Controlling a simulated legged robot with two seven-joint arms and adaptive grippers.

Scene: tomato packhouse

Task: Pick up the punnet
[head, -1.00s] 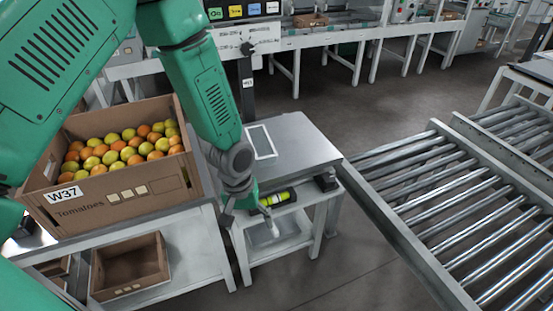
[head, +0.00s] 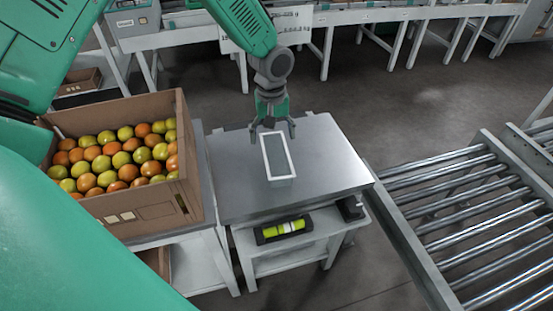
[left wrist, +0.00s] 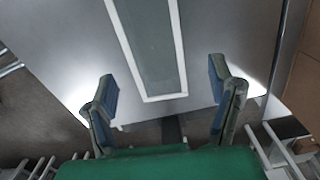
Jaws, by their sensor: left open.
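The punnet (head: 278,158) is a see-through rectangular tray with a white rim. It stands on the grey metal table top (head: 325,165), its long side running away from me. My left gripper (head: 272,133) points down at the far end of the punnet, its fingers spread and empty. In the left wrist view the punnet (left wrist: 155,45) lies at the top centre, and the open fingers of the left gripper (left wrist: 165,100) are on either side of its near end's line, apart from it. My right gripper is not in view.
A cardboard box of orange and yellow-green tomatoes (head: 150,209) stands left of the table. A lower shelf (head: 255,268) holds a yellow-green item (head: 284,229) in a dark holder. A roller conveyor (head: 450,190) lies right. The table top around the punnet is mostly clear.

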